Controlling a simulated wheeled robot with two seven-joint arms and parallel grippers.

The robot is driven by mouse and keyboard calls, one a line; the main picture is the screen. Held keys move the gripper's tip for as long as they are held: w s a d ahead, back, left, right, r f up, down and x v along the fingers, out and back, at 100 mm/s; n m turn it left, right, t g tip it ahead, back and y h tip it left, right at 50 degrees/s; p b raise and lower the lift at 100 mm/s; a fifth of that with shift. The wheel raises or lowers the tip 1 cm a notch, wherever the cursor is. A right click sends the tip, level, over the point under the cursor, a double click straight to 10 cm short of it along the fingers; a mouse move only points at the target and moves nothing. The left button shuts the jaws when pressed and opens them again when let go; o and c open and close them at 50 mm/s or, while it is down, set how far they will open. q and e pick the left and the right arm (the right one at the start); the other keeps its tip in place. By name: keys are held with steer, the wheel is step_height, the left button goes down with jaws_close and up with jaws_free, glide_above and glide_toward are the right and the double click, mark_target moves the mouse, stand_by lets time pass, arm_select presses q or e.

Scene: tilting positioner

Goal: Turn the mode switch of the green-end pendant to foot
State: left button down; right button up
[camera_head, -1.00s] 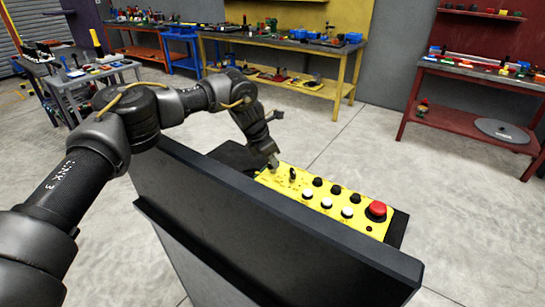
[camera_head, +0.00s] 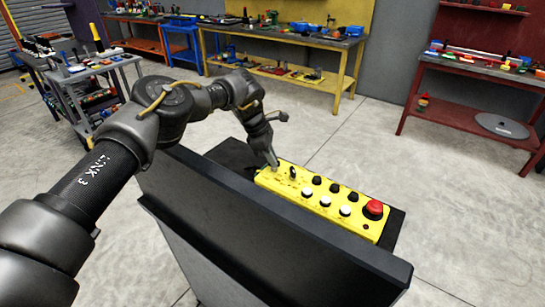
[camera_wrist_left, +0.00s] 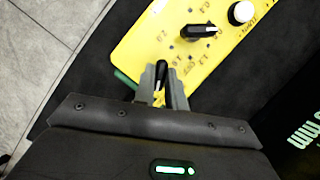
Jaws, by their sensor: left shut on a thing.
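The yellow pendant (camera_head: 330,201) lies on the dark top of a stand, with black and white buttons and a red mushroom button (camera_head: 374,208). A green edge (camera_wrist_left: 124,78) shows at its near end in the left wrist view. My left gripper (camera_head: 274,163) is at this end, its fingers (camera_wrist_left: 161,84) shut around a black switch knob (camera_wrist_left: 161,73) with a pale line on it. A second black knob (camera_wrist_left: 200,31) stands apart from the fingers; it also shows in the head view (camera_head: 292,173). The fingers partly hide the held knob and its markings. My right gripper is not in view.
The stand's tall dark panel (camera_head: 260,230) rises in front of the pendant. A yellow bench (camera_head: 340,75), a red bench (camera_head: 460,105) and a grey cart (camera_head: 90,75) stand farther back. The floor between is clear.

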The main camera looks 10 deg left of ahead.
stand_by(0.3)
arm_select(q)
steer(key=c, duration=1.4)
jaws_free()
steer(key=shift+c, duration=0.2)
steer(key=b+v, duration=0.1)
steer(key=v, duration=1)
steer(key=shift+b, duration=0.35)
steer(key=shift+f, duration=0.1)
